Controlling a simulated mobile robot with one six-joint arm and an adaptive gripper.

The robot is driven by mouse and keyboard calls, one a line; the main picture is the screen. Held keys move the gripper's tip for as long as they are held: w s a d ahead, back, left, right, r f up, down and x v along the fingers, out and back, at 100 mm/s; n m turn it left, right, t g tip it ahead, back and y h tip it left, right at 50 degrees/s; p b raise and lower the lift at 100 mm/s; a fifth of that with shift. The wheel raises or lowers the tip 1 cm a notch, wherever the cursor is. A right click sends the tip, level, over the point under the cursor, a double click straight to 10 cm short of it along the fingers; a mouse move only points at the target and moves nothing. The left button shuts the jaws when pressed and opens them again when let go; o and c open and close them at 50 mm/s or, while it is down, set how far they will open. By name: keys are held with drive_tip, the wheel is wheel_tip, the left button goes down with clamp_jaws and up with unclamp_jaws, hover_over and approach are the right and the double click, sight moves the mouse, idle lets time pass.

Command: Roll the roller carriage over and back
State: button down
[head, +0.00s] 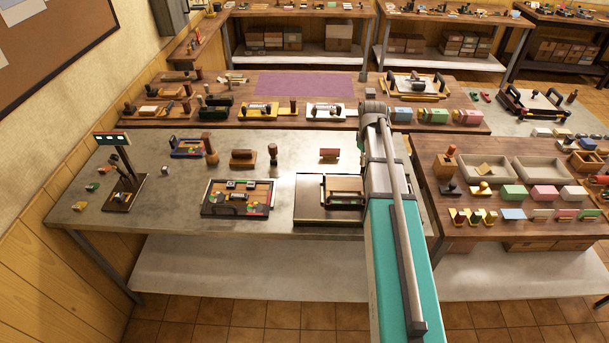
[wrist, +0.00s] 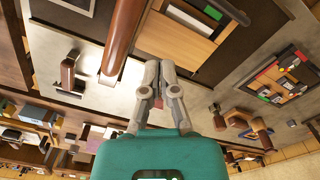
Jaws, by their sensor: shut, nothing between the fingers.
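A dark flat press board (head: 309,205) stands on the grey table, with a pale plate and a wooden box-like frame (head: 344,186) on it. I take this frame to be the roller carriage, but cannot be sure. My arm covers the board's right side in the head view. In the wrist view the wooden slatted part (wrist: 200,38) shows beyond my gripper. My gripper (wrist: 158,100) is shut and empty, apart from the board. A thick brown cylinder (wrist: 124,35) stands close beside it in the wrist view; what it belongs to is unclear. My fingertips are hidden in the head view.
A dark-rimmed tray (head: 237,211) with coloured parts lies left of the board. A wooden block (head: 243,158) and a reddish-brown piece (head: 329,154) sit behind. A dark upright stand (head: 122,190) is at far left. Bare table lies between them.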

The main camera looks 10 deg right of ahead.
drive_tip(key=shift+r+p, duration=1.45)
drive_tip(key=shift+r, duration=0.25)
drive_tip(key=s+a+f+m+b, duration=0.1)
drive_tip(key=s+a+f+b, duration=0.3)
drive_tip(key=s+a, duration=0.4)
drive_tip(key=s+a+f+m+b, duration=0.2)
drive_tip(key=s+a+f+b, duration=0.3)
drive_tip(key=s+a, duration=0.4)
drive_tip(key=shift+s+a+f, duration=0.15)
drive_tip(key=shift+s+a, duration=0.05)
drive_tip(key=shift+a, duration=1)
drive_tip(key=shift+a, duration=0.15)
drive_tip(key=shift+a, duration=0.25)
drive_tip(key=shift+s+a, duration=0.1)
drive_tip(key=shift+s, duration=0.05)
